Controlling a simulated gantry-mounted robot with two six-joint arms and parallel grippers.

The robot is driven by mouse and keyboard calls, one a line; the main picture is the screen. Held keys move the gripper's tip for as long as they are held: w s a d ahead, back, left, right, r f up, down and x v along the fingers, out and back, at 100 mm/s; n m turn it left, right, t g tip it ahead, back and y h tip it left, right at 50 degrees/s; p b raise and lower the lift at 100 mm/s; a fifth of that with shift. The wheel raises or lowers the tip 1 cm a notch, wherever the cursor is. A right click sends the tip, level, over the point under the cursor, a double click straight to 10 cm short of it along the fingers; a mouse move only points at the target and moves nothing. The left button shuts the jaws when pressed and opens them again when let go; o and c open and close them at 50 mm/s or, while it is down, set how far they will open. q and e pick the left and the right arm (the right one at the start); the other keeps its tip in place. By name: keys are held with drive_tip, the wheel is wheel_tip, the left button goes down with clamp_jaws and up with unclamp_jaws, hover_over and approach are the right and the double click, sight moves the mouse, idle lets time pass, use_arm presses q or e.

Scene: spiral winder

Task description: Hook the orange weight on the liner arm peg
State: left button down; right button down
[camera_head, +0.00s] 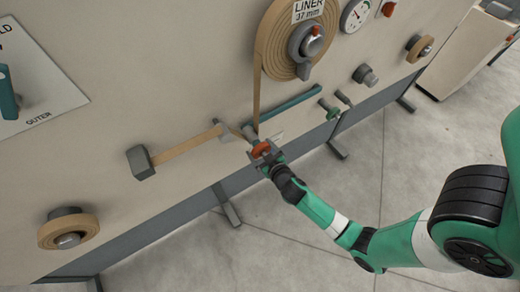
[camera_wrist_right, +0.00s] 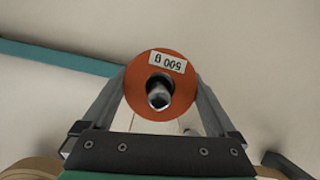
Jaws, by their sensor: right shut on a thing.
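The orange weight (camera_wrist_right: 144,72) is a round disc with a white "500 g" label, seen upside down in the right wrist view. My right gripper (camera_wrist_right: 160,88) is shut on it, with one finger on each side. A shiny metal stub stands in the disc's dark centre; I cannot tell whether it is the peg or part of the weight. In the head view the weight (camera_head: 261,149) and my right gripper (camera_head: 264,153) are at the lower left end of the teal liner arm (camera_head: 290,106). The peg is not clearly visible there. My left gripper is not in view.
The brown strip (camera_head: 185,147) runs across the panel to a dark grey block (camera_head: 140,162), close left of my gripper. The liner roll (camera_head: 270,45) is above, its strip hanging down to the arm. The floor below is clear.

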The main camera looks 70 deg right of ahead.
drive_tip(key=shift+d+f+b, duration=0.1)
drive_tip(key=shift+f+b, duration=1.15)
drive_tip(key=shift+f, duration=0.15)
unclamp_jaws()
drive_tip(key=shift+r, duration=0.1)
drive_tip(key=p+v, duration=0.1)
drive_tip(key=v, duration=1)
drive_tip(key=shift+s+r+p, duration=0.2)
drive_tip(key=shift+s+p, duration=0.05)
drive_tip(key=shift+p, duration=0.1)
